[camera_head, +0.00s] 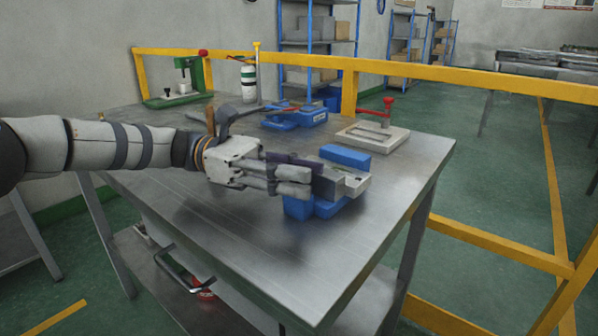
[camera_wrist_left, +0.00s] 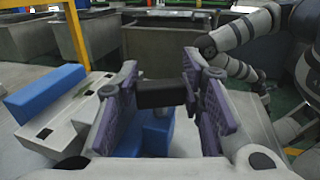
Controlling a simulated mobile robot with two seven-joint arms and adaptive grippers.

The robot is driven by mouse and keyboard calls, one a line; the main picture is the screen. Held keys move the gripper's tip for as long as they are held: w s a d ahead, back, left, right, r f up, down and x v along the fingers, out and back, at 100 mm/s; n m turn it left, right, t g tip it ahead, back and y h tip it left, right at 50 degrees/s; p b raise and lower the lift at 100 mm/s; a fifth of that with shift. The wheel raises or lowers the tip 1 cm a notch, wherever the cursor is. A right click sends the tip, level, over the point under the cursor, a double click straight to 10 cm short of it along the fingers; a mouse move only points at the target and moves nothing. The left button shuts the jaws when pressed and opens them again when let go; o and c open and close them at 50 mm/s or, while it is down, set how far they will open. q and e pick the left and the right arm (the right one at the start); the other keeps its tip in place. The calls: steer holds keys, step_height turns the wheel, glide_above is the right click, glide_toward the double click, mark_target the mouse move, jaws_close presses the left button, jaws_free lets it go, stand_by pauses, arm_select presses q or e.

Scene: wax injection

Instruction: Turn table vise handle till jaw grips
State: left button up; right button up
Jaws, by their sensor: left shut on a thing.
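The table vise (camera_head: 356,184) sits on the steel table, with a grey body and blue blocks at its back and front. In the left wrist view the vise (camera_wrist_left: 62,118) lies at the left, with a blue block (camera_wrist_left: 45,92) along it. My left gripper (camera_head: 300,182) reaches in from the left at the near side of the vise. Its purple-padded fingers are apart, on either side of a dark bar (camera_wrist_left: 160,93), seemingly the vise handle, and are shut on it. The fingers hide part of the vise in the head view. My right gripper is not in view.
The steel table (camera_head: 250,262) is clear in front. Behind the vise stand a blue tool (camera_head: 297,117), a grey plate with a red-knobbed clamp (camera_head: 372,137) and a green press (camera_head: 180,96). A yellow rail (camera_head: 480,77) runs behind the table.

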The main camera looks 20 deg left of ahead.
arm_select(q)
steer(key=shift+f, duration=0.1)
stand_by(0.8)
steer(key=o, duration=1.2)
steer(key=shift+c, duration=0.2)
steer(key=shift+a, duration=0.1)
steer(key=a, duration=0.8)
steer(key=w+a, duration=0.1)
steer(key=a, duration=0.2)
steer(key=shift+a, duration=0.4)
